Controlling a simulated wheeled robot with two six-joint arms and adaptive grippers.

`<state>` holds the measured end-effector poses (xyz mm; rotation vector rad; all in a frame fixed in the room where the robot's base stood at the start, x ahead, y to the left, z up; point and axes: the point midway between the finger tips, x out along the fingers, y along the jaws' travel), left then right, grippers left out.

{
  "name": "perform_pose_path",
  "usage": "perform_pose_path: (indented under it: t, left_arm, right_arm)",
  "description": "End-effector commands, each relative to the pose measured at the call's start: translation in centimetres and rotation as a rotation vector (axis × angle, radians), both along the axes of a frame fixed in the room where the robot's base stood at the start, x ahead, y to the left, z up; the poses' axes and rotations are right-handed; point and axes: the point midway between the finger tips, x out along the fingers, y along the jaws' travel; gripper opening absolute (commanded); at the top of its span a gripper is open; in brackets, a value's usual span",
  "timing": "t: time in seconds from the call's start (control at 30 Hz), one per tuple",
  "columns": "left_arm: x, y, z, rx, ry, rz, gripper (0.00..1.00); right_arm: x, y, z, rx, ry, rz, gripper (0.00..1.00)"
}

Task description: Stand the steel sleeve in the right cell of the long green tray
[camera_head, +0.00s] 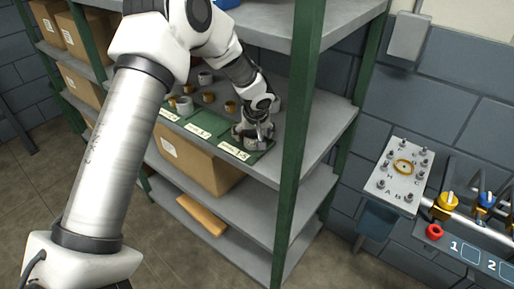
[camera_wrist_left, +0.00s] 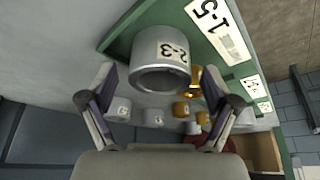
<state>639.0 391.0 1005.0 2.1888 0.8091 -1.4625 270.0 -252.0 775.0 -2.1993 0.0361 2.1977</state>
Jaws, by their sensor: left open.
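The long green tray (camera_head: 220,141) lies along the front edge of a grey shelf, with white labels on its front. My left gripper (camera_head: 253,138) is over its right end in the head view and covers what is there. In the left wrist view the steel sleeve (camera_wrist_left: 160,55), marked 2-3, stands on the green tray (camera_wrist_left: 205,45) beside the label 1-5. Its open rim faces the camera. My left gripper (camera_wrist_left: 156,82) is open, with one finger on each side of the sleeve and gaps between. My right gripper is not in view.
Several grey and brass rings (camera_wrist_left: 181,109) stand on the shelf further along. A green post (camera_head: 299,110) rises close to the right of my left gripper. A cardboard box (camera_head: 195,160) sits on the shelf below. A panel with pegs (camera_head: 400,172) is on the right.

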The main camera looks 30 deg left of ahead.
Motion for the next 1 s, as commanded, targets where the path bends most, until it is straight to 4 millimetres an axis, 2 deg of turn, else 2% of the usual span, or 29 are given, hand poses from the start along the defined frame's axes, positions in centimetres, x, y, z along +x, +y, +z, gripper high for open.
perform_pose_path:
  t: [0.03, 0.1, 0.2, 0.4, 0.5, 0.67, 1.0]
  left_arm:
    - [-0.2, -0.3, 0.3, 0.0, -0.006, -0.001, 0.89]
    - [-1.0, -1.0, 1.2, 0.0, -0.003, -0.003, 0.89]
    - [-3.5, -3.0, 0.9, 0.002, 0.001, -0.006, 0.89]
    - [-7.6, -6.5, 1.2, 0.002, -0.001, -0.003, 0.89]
    - [-8.9, -7.6, 1.5, 0.002, 0.0, -0.003, 0.89]
    - [-9.8, -8.3, 1.6, 0.0, 0.0, 0.0, 0.89]
    - [-9.8, -8.3, 1.7, -0.001, -0.001, 0.0, 0.89]
  right_arm:
    - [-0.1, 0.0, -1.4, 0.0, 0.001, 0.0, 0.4]
    - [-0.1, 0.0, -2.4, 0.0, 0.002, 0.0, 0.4]
    - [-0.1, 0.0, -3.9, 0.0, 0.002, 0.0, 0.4]
    - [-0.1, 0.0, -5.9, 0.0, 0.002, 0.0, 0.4]
    - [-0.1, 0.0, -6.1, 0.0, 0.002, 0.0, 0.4]
    - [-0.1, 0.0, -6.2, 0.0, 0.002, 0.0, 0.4]
    - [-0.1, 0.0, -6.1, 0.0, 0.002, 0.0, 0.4]
